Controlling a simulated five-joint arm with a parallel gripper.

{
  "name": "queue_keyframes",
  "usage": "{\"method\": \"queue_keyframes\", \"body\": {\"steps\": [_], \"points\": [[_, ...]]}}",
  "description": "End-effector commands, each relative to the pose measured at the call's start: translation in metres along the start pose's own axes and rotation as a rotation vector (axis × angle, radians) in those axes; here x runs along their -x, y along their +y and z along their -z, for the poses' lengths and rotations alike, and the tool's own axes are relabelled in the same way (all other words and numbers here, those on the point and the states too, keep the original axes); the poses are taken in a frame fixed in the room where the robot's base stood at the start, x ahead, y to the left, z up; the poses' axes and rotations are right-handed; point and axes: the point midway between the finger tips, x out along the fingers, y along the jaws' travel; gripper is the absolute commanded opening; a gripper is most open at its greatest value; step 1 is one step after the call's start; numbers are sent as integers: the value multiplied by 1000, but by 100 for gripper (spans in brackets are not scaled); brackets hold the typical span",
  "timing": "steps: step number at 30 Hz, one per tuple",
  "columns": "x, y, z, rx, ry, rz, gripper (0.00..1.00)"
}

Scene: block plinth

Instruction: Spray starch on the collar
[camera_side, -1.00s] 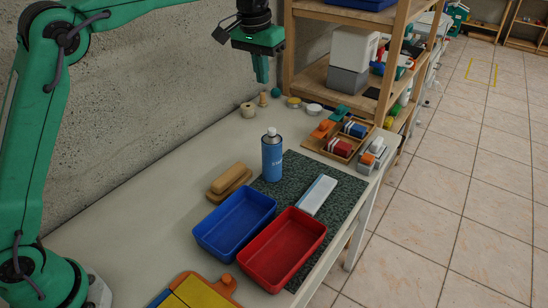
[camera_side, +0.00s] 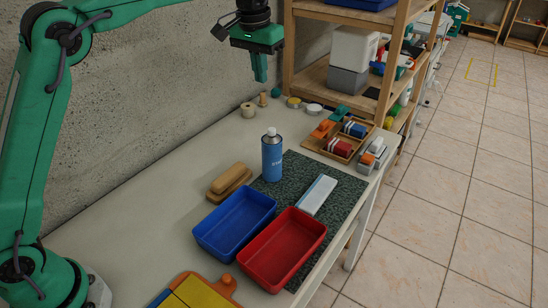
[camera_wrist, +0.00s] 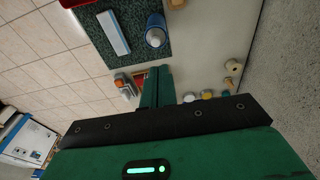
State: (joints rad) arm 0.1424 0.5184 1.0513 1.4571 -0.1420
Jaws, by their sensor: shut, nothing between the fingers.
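A blue spray can (camera_side: 272,157) with a white cap stands upright on the table, at the left back edge of the dark speckled mat (camera_side: 345,207). It also shows from above in the wrist view (camera_wrist: 155,36). My green gripper (camera_side: 260,72) is shut and empty, high above the back of the table, well above and apart from the can. Its fingers (camera_wrist: 157,86) also show in the wrist view. A white and light-blue flat block (camera_side: 317,195) lies on the mat. I cannot make out any collar in either view.
A blue tray (camera_side: 204,238) and a red tray (camera_side: 250,275) stand in front of the can. A tan brush-like block (camera_side: 229,178) lies left of it. A wooden tray (camera_side: 313,146) of coloured items and a wooden shelf (camera_side: 307,88) stand behind.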

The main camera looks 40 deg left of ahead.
Motion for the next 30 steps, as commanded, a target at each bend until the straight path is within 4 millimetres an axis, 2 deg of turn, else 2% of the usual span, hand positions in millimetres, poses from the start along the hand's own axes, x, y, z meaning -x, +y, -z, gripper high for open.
{"method": "queue_keyframes", "body": {"steps": [8, 21, 30], "points": [[-28, 1, -1, 0, -3, 0, 0], [-95, 4, -1, -1, -3, 0, 0], [-128, 6, -1, -1, -1, -1, 0]]}}
